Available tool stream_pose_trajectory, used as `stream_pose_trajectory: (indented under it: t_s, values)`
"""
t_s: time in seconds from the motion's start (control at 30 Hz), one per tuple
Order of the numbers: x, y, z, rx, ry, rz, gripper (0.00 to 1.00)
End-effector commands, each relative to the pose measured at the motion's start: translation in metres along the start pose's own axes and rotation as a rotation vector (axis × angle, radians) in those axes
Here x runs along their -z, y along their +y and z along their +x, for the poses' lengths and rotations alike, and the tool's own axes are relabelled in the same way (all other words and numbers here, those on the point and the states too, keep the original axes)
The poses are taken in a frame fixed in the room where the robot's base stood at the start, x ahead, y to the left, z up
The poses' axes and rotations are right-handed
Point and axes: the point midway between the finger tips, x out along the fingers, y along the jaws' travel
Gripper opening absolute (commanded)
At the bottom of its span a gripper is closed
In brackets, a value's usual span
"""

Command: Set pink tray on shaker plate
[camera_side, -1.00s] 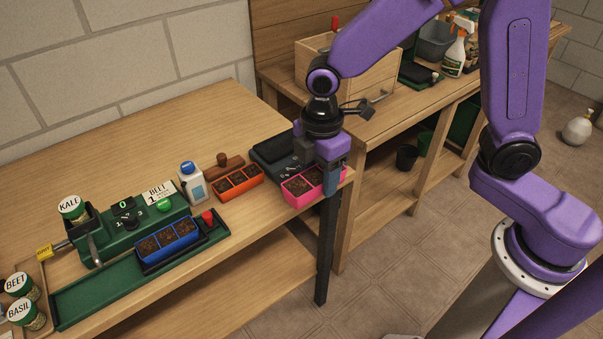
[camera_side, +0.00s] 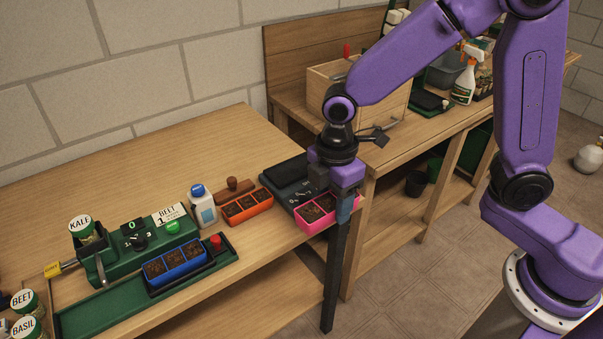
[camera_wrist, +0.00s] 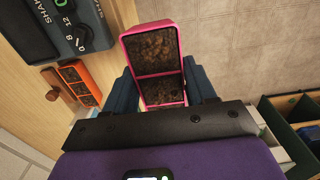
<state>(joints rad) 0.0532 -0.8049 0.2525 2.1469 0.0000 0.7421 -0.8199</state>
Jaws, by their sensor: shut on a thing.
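The pink tray (camera_side: 316,229), with dark soil in its cells, is at the right end of the near bench, by the edge. My gripper (camera_side: 333,196) is shut on it. In the wrist view the tray (camera_wrist: 161,73) sits between the two blue fingers and its far part sticks out beyond them. The shaker (camera_side: 308,189) is dark grey with a dial and a black plate (camera_side: 284,171) on top. It stands just behind and left of the tray, and its corner shows in the wrist view (camera_wrist: 68,30). I cannot tell whether the tray touches the bench.
An orange tray (camera_side: 249,213), a white bottle (camera_side: 203,208) and a wooden stamp (camera_side: 232,186) stand left of the shaker. A green seeder (camera_side: 135,249) with a blue tray (camera_side: 178,275) is farther left. A wooden drawer box (camera_side: 335,97) is on the back bench.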

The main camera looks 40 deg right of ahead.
Motion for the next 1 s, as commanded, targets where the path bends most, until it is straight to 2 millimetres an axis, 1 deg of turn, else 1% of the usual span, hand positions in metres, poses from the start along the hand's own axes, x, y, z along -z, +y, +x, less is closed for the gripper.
stream_pose_trajectory:
  t_s: [0.07,0.17,0.27,0.3,0.37,0.5,0.6,0.7,0.83,0.9,1.0]
  values:
    - [0.001,0.008,0.000,-0.001,0.001,0.003,0.21]
    - [0.001,0.028,0.000,-0.001,0.001,0.005,0.21]
    - [-0.001,0.058,0.000,-0.001,0.001,0.007,0.21]
    - [-0.003,0.071,0.001,-0.001,0.001,0.008,0.21]
    - [-0.007,0.091,0.002,-0.001,0.000,0.008,0.21]
    - [-0.023,0.138,0.005,0.000,0.000,0.007,0.21]
    - [-0.039,0.169,0.009,0.000,0.000,0.007,0.21]
    - [-0.056,0.195,0.013,-0.001,0.000,0.006,0.21]
    - [-0.077,0.220,0.017,-0.001,0.000,0.005,0.21]
    - [-0.085,0.229,0.019,0.000,0.000,0.003,0.21]
    - [-0.093,0.237,0.020,-0.001,0.000,0.001,0.21]
